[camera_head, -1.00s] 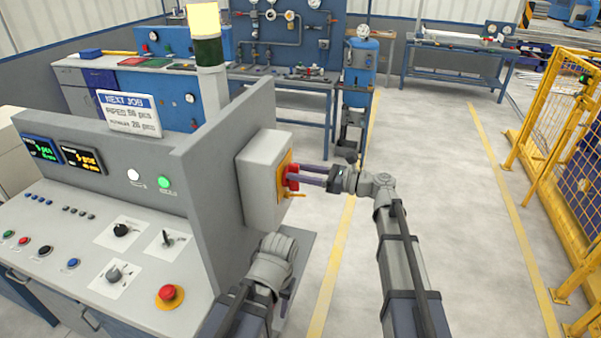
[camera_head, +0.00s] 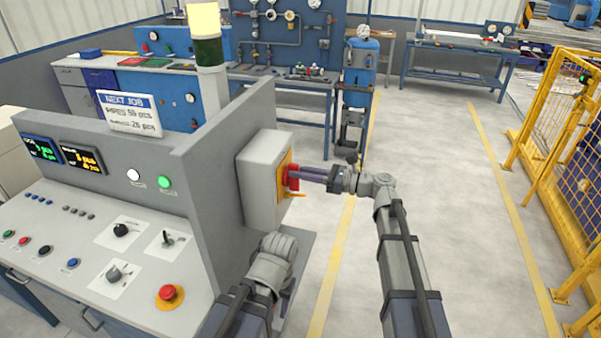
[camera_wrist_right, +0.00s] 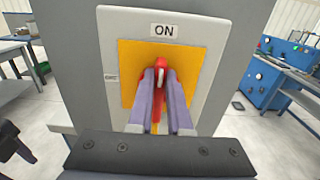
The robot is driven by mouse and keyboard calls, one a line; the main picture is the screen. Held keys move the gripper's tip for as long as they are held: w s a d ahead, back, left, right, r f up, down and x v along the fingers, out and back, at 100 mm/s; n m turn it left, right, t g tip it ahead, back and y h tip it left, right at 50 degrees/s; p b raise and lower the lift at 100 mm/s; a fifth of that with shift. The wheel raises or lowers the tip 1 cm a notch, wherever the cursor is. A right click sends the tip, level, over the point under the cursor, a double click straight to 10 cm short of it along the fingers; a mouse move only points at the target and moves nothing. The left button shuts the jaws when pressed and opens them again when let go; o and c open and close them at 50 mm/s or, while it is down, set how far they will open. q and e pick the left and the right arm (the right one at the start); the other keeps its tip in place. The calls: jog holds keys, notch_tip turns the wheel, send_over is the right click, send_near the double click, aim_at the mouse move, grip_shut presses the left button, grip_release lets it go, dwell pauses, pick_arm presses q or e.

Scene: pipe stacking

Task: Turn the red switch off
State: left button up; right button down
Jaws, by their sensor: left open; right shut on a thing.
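The red switch (camera_head: 293,177) sits on a yellow plate on the side of a grey box (camera_head: 262,160), fixed to the console's end panel. In the right wrist view the red switch handle (camera_wrist_right: 158,68) stands upright, pointing toward the "ON" label (camera_wrist_right: 164,30). My right gripper (camera_head: 301,173) is shut on the handle, with its purple fingers (camera_wrist_right: 162,84) on both sides of it. My left gripper (camera_head: 287,292) is open and empty, low beside the console; its fingers are mostly hidden behind its arm.
The sloped console (camera_head: 90,240) with knobs, buttons and a red emergency button (camera_head: 167,294) is at the left. A beacon (camera_head: 207,60) stands behind its panel. A yellow fence (camera_head: 550,150) is at the far right. The floor between is clear.

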aim_at(287, 182)
jog(key=n, duration=0.3)
jog(key=s+n, duration=0.1)
jog(key=n, duration=0.2)
jog(key=f+n, duration=0.1)
jog(key=n, duration=0.2)
jog(key=shift+s+a+b, duration=0.25)
jog(key=shift+s+b, duration=0.1)
jog(key=shift+b, duration=0.05)
jog(key=n, duration=0.4)
jog(key=shift+s+f+n+b, duration=0.2)
jog(key=shift+f+n+b, duration=0.1)
jog(key=shift+f+b, duration=0.1)
jog(key=shift+s+a+f+n+b, duration=0.1)
jog(key=shift+f+n+b, duration=0.1)
jog(key=shift+n, duration=0.8)
jog(key=shift+f+n+b, duration=0.1)
jog(key=shift+n+b, duration=0.05)
jog(key=shift+n, duration=1.15)
jog(key=c, duration=0.8)
grip_release()
jog(key=shift+c, duration=0.2)
jog(key=v, duration=0.7)
jog(key=shift+d, duration=0.4)
